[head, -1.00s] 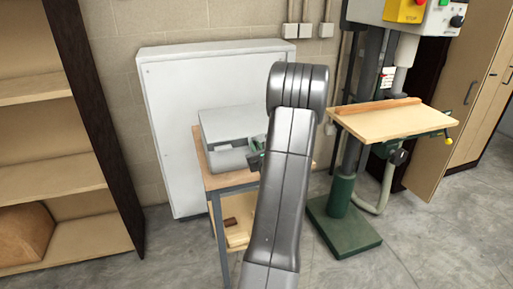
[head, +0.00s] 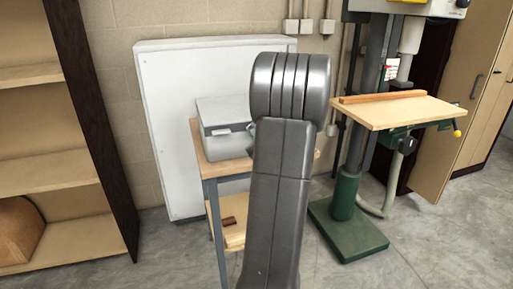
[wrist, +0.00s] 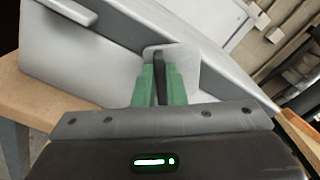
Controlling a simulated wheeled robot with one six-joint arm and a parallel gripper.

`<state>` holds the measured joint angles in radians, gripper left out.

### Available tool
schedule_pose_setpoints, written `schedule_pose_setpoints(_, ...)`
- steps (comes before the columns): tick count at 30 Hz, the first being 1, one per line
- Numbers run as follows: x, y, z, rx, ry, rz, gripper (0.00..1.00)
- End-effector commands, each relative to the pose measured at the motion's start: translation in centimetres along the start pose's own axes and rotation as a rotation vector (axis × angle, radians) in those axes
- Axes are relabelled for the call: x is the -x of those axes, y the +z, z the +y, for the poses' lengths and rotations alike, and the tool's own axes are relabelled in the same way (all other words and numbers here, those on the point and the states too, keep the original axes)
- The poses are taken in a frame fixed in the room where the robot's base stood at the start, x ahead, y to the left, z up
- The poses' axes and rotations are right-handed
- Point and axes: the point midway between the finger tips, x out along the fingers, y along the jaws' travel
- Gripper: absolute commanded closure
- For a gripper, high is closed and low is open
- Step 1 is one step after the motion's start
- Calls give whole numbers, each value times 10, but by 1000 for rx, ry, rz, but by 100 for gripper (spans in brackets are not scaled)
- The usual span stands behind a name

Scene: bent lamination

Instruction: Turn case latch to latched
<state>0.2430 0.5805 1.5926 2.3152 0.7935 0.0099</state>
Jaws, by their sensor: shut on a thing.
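The grey case (head: 225,108) sits on a small wooden-topped bench, with its lid down as far as I can see. It fills much of the wrist view (wrist: 75,60), tilted by the camera's angle. The case latch (wrist: 188,60) is a pale plate on the case front, partly covered by my fingertips. My gripper (wrist: 159,62), with green fingers, is shut on the latch. I cannot tell whether the latch is latched. In the head view, my arm hides the latch and nearly all of the gripper.
A pale bar-shaped fitting (wrist: 70,10) is on the case at upper left in the wrist view. The bench top (head: 224,172) shows in front of the case. A grey cabinet (head: 165,100) stands behind, and a drill press with a wooden table (head: 400,110) stands to the right.

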Motion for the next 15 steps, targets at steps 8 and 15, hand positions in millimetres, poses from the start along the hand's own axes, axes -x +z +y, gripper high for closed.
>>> schedule_pose_setpoints(8, 0, -12, 8, 209, -2, -3, 100)
schedule_pose_setpoints(15, 0, -18, 8, 396, -2, -2, 100)
